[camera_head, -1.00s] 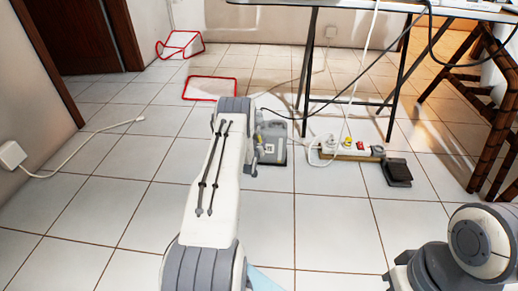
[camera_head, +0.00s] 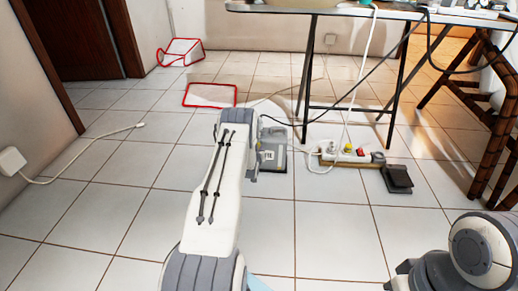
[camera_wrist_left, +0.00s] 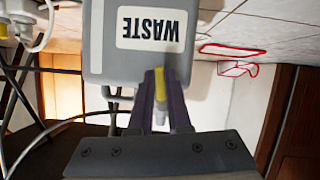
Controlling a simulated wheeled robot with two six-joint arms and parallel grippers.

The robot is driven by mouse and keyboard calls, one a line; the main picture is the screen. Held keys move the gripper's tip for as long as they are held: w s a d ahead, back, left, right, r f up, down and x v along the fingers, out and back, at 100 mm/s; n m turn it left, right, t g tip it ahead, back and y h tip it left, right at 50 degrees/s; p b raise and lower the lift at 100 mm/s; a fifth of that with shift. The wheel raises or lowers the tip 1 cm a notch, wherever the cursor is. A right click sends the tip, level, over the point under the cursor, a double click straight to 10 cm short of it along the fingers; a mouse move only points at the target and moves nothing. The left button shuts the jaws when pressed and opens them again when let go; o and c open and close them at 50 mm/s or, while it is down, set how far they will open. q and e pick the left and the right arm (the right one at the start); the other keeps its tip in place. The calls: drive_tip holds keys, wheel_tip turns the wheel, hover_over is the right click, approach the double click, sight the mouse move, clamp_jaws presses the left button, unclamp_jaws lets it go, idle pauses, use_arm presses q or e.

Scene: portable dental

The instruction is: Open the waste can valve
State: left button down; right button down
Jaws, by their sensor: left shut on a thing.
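The grey waste can (camera_head: 273,158) stands on the tiled floor beyond my left arm, which hides part of its left side. In the left wrist view the can (camera_wrist_left: 95,50) appears upside down, with a white label reading WASTE. A yellow valve handle (camera_wrist_left: 159,84) with a pale spout below it in the picture is at the can's edge. My left gripper (camera_wrist_left: 160,78) has its dark purple fingers on either side of the yellow handle, shut on it. In the head view my left arm hides the fingers. My right gripper is not visible; only part of that arm shows.
A power strip (camera_head: 345,154) with cables and a black foot pedal (camera_head: 396,178) lie right of the can. A table (camera_head: 320,12) on thin dark legs stands behind. A red-outlined square (camera_head: 209,95) marks the floor at back left. The left floor is mostly clear, apart from a cable.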

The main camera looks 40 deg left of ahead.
use_arm(q)
drive_tip(key=c, duration=0.9)
unclamp_jaws()
drive_tip(key=shift+o, duration=0.2)
drive_tip(key=p+v, duration=0.7)
drive_tip(key=v, duration=0.3)
drive_tip(key=shift+s, duration=0.2)
drive_tip(key=shift+r, duration=0.15)
